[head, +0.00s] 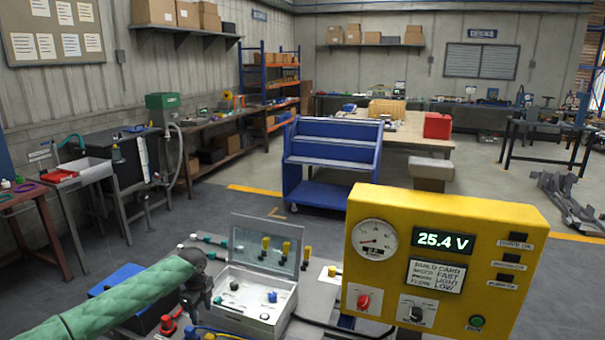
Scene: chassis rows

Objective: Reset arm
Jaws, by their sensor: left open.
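My left arm, in a green quilted sleeve, comes in from the lower left. My left gripper (203,298) is dark, open and small in view, just left of an open light-grey case (262,318) on the bench. I cannot tell whether it touches the case. Nothing shows clearly between its fingers. My right arm and gripper are not in view.
A yellow meter box (490,225) reading 25.4 V stands at the right of the bench. A blue case (118,278) is partly behind my left arm. Coloured connectors lie around the grey case. A blue cart (330,195) stands beyond, with open floor around it.

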